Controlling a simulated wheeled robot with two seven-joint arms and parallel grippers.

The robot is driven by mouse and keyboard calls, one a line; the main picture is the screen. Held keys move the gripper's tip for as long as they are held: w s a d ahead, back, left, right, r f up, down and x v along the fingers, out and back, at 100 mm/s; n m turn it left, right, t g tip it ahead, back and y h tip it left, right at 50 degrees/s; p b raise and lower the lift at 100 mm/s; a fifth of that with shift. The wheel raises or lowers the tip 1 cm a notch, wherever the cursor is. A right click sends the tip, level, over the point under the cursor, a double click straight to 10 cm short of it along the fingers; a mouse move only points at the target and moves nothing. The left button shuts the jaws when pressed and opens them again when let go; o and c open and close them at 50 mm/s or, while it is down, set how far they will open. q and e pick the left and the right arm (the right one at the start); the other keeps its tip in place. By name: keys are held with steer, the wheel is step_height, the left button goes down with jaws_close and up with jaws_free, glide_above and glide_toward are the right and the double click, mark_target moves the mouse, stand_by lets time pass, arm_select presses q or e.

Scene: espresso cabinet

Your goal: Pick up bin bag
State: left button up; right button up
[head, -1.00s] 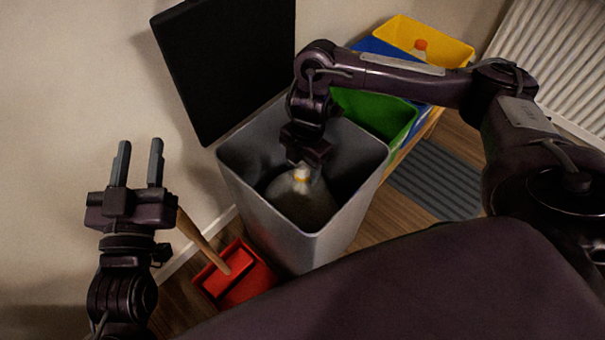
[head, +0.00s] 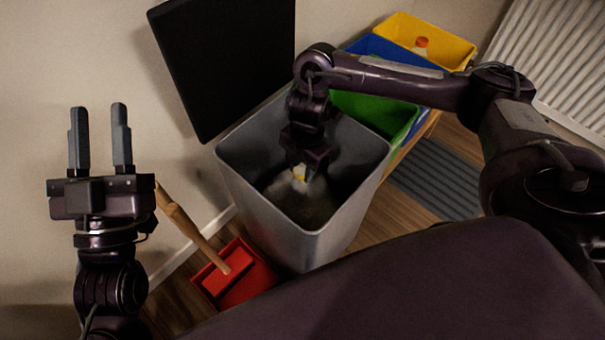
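The bin bag (head: 305,205) is a pale, greyish bag with a yellow tie at its top. It sits inside the grey bin (head: 290,248), whose black lid (head: 230,62) stands open against the wall. My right gripper (head: 304,172) reaches down into the bin, right at the top of the bag beside the yellow tie. Its fingers are hidden by its own body and the bag, so I cannot tell whether they grip it. My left gripper (head: 100,138) is open and empty, pointing up, left of the bin and in front of the wall.
A red dustpan (head: 238,275) with a wooden-handled brush (head: 190,226) is on the floor left of the bin. Green (head: 375,112), blue (head: 372,47) and yellow (head: 455,48) containers stand behind it to the right. A grey mat (head: 440,180) and a white radiator (head: 560,65) are at right.

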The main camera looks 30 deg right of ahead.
jaws_close()
steer(key=shift+r, duration=0.1)
stand_by(0.9)
